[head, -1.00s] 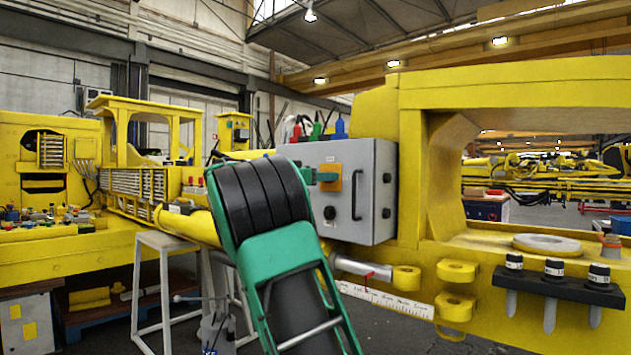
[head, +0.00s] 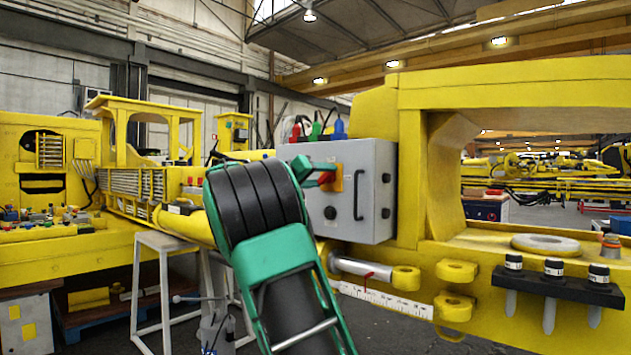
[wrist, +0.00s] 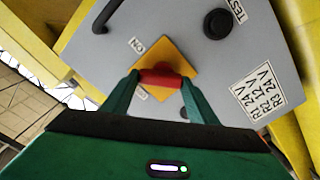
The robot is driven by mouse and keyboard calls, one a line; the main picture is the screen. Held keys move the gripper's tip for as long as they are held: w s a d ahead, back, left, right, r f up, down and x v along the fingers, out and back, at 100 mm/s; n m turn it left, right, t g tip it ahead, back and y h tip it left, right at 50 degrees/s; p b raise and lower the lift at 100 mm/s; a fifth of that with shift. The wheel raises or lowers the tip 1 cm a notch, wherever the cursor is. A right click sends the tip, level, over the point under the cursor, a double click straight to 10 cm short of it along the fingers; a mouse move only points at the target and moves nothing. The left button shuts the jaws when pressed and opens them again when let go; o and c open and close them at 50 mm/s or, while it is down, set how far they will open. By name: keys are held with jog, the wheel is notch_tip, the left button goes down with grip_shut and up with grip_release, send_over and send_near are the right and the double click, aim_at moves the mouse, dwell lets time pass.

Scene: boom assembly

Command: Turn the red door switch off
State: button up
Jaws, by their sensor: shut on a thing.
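The red door switch (wrist: 160,79) is on a yellow-orange plate (wrist: 176,57) on the door of a grey control box (head: 368,165). In the wrist view my gripper (wrist: 160,82) has its two green fingers shut on the ends of the red handle. In the head view the red switch (head: 327,178) shows partly, between my green fingers and the plate. An "ON" label stands beside one corner of the plate; another small label by a finger is hard to read.
The box also carries a black knob (wrist: 218,23), a black door handle (head: 357,195) and a voltage label (wrist: 259,91). Yellow boom structure (head: 412,150) stands right beside the box. Coloured connectors (head: 339,130) sit on top. A white metal stand (head: 165,290) is at left.

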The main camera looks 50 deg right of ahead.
jog(key=shift+w+a+f+n, duration=0.1)
jog(key=shift+w+n, duration=0.05)
jog(key=shift+n, duration=1.55)
jog(key=shift+w+f+n, duration=0.1)
jog(key=shift+w+n, duration=0.1)
jog(key=shift+n, duration=1.5)
jog(key=shift+w+a+n, duration=0.1)
jog(key=shift+w+n, duration=0.05)
jog(key=shift+n, duration=1.55)
jog(key=o, duration=1)
jog(key=shift+w+d+f, duration=0.1)
jog(key=shift+o, duration=0.2)
jog(key=shift+s, duration=0.2)
jog(key=a, duration=1)
jog(key=shift+s+a, duration=0.3)
